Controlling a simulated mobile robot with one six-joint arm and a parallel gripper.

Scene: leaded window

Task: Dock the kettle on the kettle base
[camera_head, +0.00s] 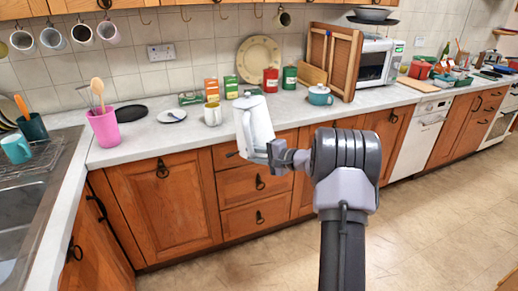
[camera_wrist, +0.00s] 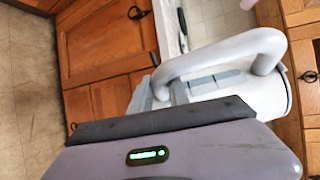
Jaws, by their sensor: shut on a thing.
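The white kettle (camera_head: 255,120) hangs in front of the counter's front edge and the drawers, slightly tilted. My gripper (camera_head: 274,154) is shut on it, at its lower right in the head view. In the wrist view the kettle's pale grey handle (camera_wrist: 215,52) arches just beyond my gripper, with part of its white body (camera_wrist: 262,95) to the right. The fingers' exact contact is hidden. A flat black disc (camera_head: 130,115), which looks like the kettle base, lies on the counter left of the kettle, apart from it.
A pink utensil pot (camera_head: 104,127) stands left of the disc, and a small plate (camera_head: 171,116) lies right of it. A teal pot (camera_head: 319,96) is to the right. Mugs hang above the counter.

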